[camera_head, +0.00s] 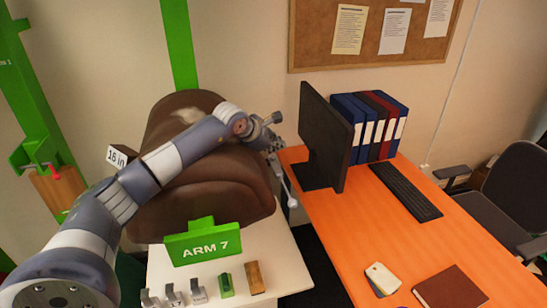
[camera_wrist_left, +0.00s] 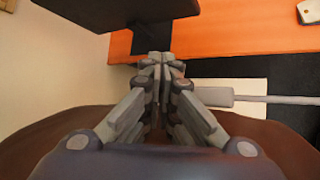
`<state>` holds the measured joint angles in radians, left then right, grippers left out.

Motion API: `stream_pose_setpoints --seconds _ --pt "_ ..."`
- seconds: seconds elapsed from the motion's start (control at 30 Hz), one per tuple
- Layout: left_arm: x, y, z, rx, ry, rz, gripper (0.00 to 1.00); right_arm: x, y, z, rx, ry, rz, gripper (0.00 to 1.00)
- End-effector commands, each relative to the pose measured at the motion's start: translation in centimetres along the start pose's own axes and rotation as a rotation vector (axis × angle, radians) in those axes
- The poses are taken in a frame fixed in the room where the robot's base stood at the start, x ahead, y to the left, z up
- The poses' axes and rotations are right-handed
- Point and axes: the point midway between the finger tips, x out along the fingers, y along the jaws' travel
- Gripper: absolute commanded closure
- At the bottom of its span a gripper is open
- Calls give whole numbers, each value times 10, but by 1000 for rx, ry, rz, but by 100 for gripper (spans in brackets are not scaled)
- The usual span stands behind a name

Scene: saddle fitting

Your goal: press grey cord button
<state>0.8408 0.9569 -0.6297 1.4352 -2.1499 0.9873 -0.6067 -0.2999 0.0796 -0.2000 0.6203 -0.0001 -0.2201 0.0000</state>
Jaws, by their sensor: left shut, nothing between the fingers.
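My left gripper (camera_head: 270,137) is shut and empty, past the right side of the brown saddle (camera_head: 235,172). In the left wrist view its fingertips (camera_wrist_left: 160,60) meet in front of the orange desk's edge. A grey handle-like piece (camera_wrist_left: 212,97) with a thin rod runs right from behind the fingers there. In the head view a thin grey rod (camera_head: 285,182) hangs below the gripper. I cannot tell whether this is the grey cord button or whether the gripper touches it. No button face shows clearly. My right gripper is not in view.
A white table (camera_head: 285,262) with a green ARM 7 sign (camera_head: 203,243) stands in front of the saddle. A dark gap separates table and desk.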

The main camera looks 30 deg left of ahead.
Motion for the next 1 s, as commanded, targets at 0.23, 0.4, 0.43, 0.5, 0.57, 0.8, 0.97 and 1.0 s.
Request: stream_pose_setpoints --seconds 0.23,0.4,0.43,0.5,0.57,0.8,0.97,1.0 --pt "13 -20 -12 -6 23 -37 100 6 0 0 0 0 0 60" --pt "15 -21 -13 -7 23 -37 100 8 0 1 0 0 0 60" --pt "15 -22 -13 -7 23 -37 100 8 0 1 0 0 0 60" --pt "15 -22 -14 -7 23 -37 100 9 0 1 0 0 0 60" --pt "16 -22 -14 -8 23 -36 100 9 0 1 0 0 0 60" --pt "16 -21 -14 -8 24 -36 100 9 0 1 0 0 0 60" --pt "15 -21 -15 -8 24 -36 100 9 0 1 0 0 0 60" --pt "15 -21 -15 -8 24 -36 100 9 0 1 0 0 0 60"
